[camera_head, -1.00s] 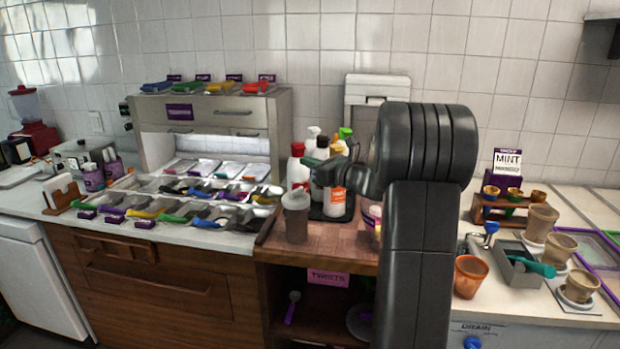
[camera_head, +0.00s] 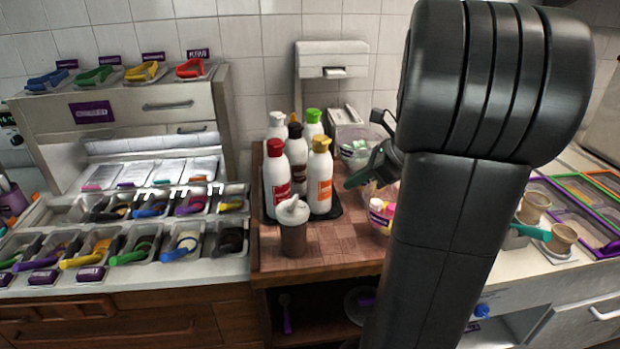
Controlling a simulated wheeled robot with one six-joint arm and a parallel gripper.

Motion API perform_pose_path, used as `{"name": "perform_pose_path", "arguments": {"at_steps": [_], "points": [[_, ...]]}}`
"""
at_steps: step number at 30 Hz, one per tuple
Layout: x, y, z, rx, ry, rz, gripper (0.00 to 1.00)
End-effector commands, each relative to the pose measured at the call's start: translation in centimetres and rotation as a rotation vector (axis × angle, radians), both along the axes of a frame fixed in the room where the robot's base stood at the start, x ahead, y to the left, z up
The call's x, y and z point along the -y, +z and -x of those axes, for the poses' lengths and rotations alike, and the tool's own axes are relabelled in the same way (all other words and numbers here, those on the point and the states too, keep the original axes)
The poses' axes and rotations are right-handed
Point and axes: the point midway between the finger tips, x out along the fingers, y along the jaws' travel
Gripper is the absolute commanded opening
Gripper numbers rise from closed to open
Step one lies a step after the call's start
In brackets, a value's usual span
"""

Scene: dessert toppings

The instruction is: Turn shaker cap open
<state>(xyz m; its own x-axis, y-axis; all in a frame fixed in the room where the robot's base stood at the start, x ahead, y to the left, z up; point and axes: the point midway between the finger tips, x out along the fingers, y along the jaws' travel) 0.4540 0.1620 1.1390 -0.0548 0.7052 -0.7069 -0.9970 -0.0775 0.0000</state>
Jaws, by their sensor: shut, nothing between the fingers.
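The shaker (camera_head: 293,239), a brown see-through cup with a pale grey cap (camera_head: 292,211), stands upright near the front left of the wooden counter. The cap sits on its top; whether it is turned open or shut cannot be told. My gripper (camera_head: 356,178) is shut and empty. It is up and to the right of the shaker, apart from it, in front of the counter's right part. My large dark arm hides much of the right side of the counter.
Several sauce bottles, among them a red-capped one (camera_head: 279,178) and a yellow-capped one (camera_head: 320,178), stand on a dark tray (camera_head: 332,214) close behind the shaker. A small colourful tub (camera_head: 381,215) is to its right. The wood (camera_head: 330,250) between is clear.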

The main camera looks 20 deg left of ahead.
Motion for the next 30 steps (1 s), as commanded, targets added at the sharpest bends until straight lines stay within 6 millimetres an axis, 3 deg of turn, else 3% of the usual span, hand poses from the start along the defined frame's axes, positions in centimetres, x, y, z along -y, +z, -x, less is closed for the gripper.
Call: {"name": "perform_pose_path", "arguments": {"at_steps": [5,17,24,30], "points": [[-1.2,-1.3,0.2,-0.003,0.005,0.004,0.00],[-7.1,-7.2,0.7,-0.005,0.004,0.003,0.00],[-10.2,-6.9,0.9,0.000,0.003,0.003,0.00],[-10.9,-7.0,0.9,0.000,0.001,0.002,0.00]]}}
